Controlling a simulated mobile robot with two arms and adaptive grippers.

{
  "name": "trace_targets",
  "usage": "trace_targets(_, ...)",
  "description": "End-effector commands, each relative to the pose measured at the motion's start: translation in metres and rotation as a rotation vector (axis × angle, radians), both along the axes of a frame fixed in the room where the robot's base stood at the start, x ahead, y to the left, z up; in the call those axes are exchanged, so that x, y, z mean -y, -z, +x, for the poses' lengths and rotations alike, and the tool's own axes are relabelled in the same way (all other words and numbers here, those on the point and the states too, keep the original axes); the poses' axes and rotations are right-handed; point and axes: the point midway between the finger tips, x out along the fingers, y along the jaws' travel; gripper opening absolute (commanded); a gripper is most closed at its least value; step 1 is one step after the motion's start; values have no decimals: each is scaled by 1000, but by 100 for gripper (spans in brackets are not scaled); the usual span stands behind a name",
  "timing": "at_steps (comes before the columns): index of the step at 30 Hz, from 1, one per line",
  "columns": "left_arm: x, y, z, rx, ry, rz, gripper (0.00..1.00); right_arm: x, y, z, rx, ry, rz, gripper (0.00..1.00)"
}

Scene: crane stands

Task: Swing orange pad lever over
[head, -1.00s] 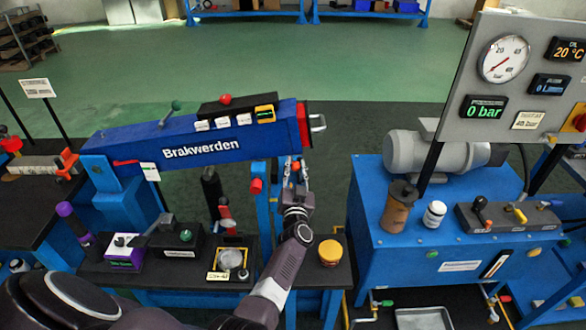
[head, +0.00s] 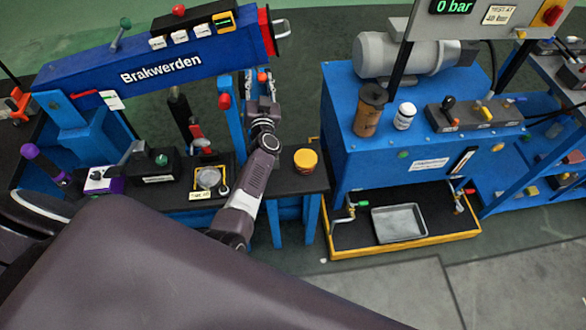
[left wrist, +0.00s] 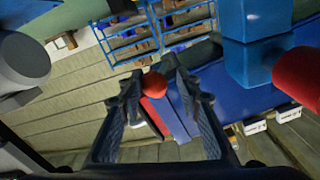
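My left gripper (head: 262,92) is raised beside the blue posts under the crane beam. In the left wrist view the left gripper (left wrist: 158,100) is open, its two dark fingers apart. A red-orange ball knob (left wrist: 155,86) shows between its fingertips; I cannot tell whether they touch it. On the blue power unit, a lever block (head: 470,118) carries a dark lever (head: 448,106), a yellow lever (head: 485,112) and a bluish one. A small orange pad (head: 497,148) is on the unit's front. I cannot tell which lever is the orange pad lever. My right gripper is out of view.
The blue beam (head: 150,72) spans the left. A red-capped blue post (head: 230,125) stands close to my left gripper. An orange-lidded jar (head: 305,161) stands right of my forearm. A grey tray (head: 398,223) lies below the power unit. The floor at lower right is clear.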

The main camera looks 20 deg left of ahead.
Motion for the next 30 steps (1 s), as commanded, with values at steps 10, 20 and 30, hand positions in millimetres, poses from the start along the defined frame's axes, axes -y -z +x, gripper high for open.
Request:
trace_targets(10,-30,11,-17,-16,124,-12,30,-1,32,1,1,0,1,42)
trace_targets(20,0,4,-77,-19,130,-20,30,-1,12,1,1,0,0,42)
trace_targets(30,60,1,-89,-62,332,-35,30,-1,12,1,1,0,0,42)
